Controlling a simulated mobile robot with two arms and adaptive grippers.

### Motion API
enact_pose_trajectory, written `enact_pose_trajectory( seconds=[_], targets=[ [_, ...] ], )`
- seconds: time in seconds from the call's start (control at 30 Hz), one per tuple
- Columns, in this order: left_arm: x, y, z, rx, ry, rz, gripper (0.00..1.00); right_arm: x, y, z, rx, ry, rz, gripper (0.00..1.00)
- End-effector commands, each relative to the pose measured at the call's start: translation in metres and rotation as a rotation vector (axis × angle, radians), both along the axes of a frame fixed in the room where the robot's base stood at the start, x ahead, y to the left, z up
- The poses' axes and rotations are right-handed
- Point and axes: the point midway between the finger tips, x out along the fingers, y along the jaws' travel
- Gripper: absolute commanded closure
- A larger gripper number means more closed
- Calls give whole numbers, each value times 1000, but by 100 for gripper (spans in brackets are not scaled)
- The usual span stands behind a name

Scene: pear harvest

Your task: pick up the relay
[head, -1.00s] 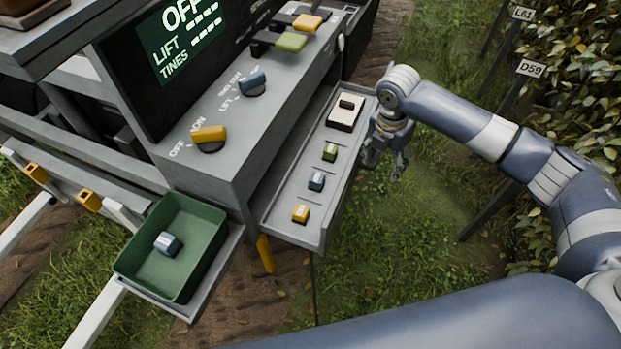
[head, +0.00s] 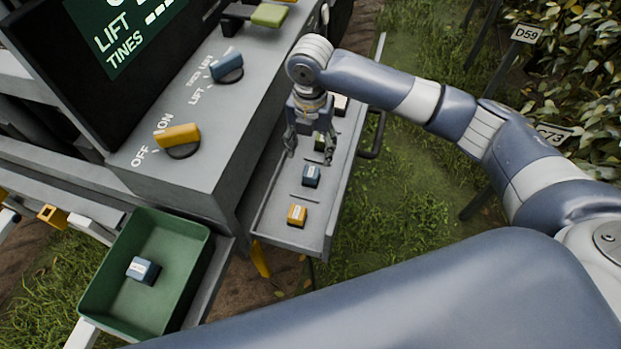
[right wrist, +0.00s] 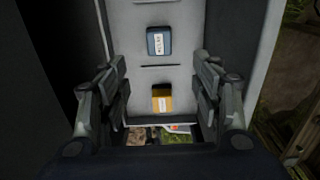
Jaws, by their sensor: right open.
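In the head view the open drawer (head: 264,222) holds a row of small blocks that look like relays. An orange block (head: 297,214) is nearest, then a blue block (head: 311,176), then a green block (head: 320,141) partly hidden by my right gripper. My right gripper (head: 310,154) is open and empty, pointing down over the drawer near the green and blue blocks. The right wrist view shows the blue block (right wrist: 159,41) and the orange block (right wrist: 162,99) between the spread fingers (right wrist: 160,75). Another blue block (head: 143,270) lies in the green tray (head: 186,292). My left gripper is not in view.
A grey console with an orange knob (head: 178,137), a blue knob (head: 227,67) and a dark screen (head: 110,40) stands left of the drawer. Grass is open to the right, with plants beyond.

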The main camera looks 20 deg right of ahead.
Motion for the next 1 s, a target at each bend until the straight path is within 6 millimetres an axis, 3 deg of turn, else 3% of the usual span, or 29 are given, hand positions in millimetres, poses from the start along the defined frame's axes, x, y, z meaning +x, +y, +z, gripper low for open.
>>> enact_pose_trajectory(
  seconds=[0.03,0.17,0.53,1.0],
  targets=[
    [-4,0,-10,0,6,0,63,0,0,-10,0,0,0,41],
    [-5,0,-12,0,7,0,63,0,0,-16,0,1,-1,41],
    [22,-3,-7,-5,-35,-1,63,1,-1,-64,0,1,-1,41],
    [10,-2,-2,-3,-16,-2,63,7,-5,-116,0,1,-1,41]
  ],
)
